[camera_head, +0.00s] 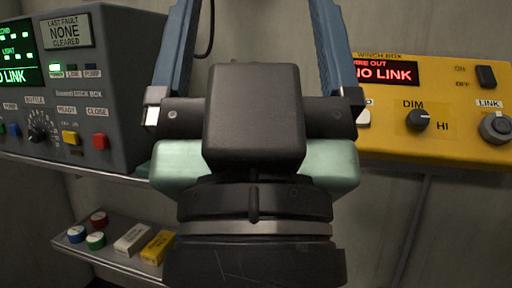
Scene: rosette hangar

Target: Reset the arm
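My gripper (253,25) fills the middle of the head view, pointing up and away. Its black wrist and housing are in front, and two blue fingers rise from a dark crossbar. I see nothing held between the visible parts of the fingers.
A grey control box (118,75) is at left on a ledge. A yellow winch box (450,130) is at right, its red display reading NO LINK. A lower shelf (88,243) holds red, blue and green round pieces (97,218), a white box (132,238) and a yellow box (158,247).

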